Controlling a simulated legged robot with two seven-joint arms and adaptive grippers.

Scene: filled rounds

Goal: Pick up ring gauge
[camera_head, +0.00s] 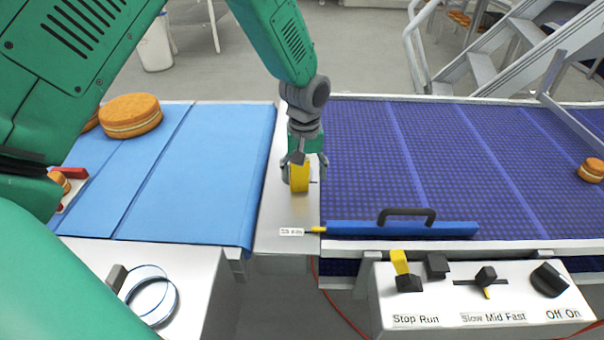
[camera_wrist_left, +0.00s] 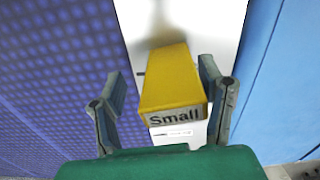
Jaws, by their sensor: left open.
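A yellow block (camera_head: 299,177) marked "Small" stands on the light metal plate between the two belts; the left wrist view shows it too (camera_wrist_left: 172,85). My left gripper (camera_head: 304,178) is above the plate, pointing down, with its fingers apart on either side of the block. In the left wrist view my left gripper (camera_wrist_left: 165,105) shows a gap between each finger and the block. A pale ring-shaped thing (camera_head: 173,301) with a dark block beside it lies on the white surface at lower left. I cannot tell whether it or the yellow block is the ring gauge. My right gripper is not in view.
A blue belt (camera_head: 205,190) with round filled cakes (camera_head: 130,116) is on the left. A dark blue textured belt (camera_head: 480,170) is on the right. A blue bar with a black handle (camera_head: 405,229) lies along its front edge, above a switch box (camera_head: 470,308).

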